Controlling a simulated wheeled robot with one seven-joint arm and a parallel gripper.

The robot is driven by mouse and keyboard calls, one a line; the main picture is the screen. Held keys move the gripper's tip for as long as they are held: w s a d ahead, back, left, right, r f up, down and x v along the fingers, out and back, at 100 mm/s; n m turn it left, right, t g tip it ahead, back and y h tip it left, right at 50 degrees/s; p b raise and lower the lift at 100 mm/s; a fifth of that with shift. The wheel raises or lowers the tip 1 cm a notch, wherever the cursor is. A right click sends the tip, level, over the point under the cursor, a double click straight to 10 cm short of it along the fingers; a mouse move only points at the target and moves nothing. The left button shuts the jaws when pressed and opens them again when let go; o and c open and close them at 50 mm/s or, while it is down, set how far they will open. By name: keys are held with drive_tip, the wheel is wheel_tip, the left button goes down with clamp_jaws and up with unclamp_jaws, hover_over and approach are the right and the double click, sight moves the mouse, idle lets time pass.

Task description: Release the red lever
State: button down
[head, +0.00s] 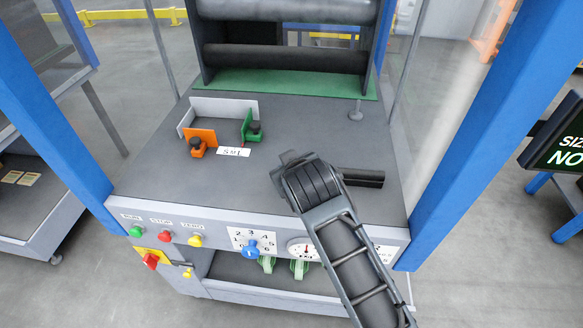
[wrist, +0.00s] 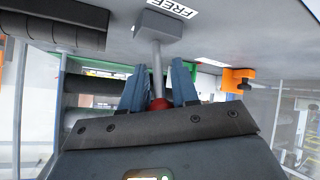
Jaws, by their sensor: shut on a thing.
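The red lever shows in the wrist view as a grey shaft (wrist: 157,68) with a red knob (wrist: 159,103), rising from a grey block (wrist: 158,26). A label reading FREE (wrist: 172,7) is beside that block. My gripper (wrist: 158,85) has its two blue fingers on either side of the lever, shut on it near the red knob. The knob is partly hidden by the gripper body. In the head view my arm and wrist cover the lever and the fingers, so neither can be seen there.
The grey table (head: 150,175) carries an orange bracket (head: 201,137), a green bracket (head: 248,124) and a dark bar (head: 361,178) right of my wrist. The front panel has coloured buttons (head: 165,236), a blue dial (head: 250,249) and a gauge (head: 302,250). Blue posts (head: 466,120) flank the table.

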idle(0.3)
drive_tip(key=shift+s+f, duration=0.1)
drive_tip(key=c, duration=0.9)
unclamp_jaws()
drive_tip(key=shift+v, duration=3.9)
drive_tip(key=shift+f, duration=0.1)
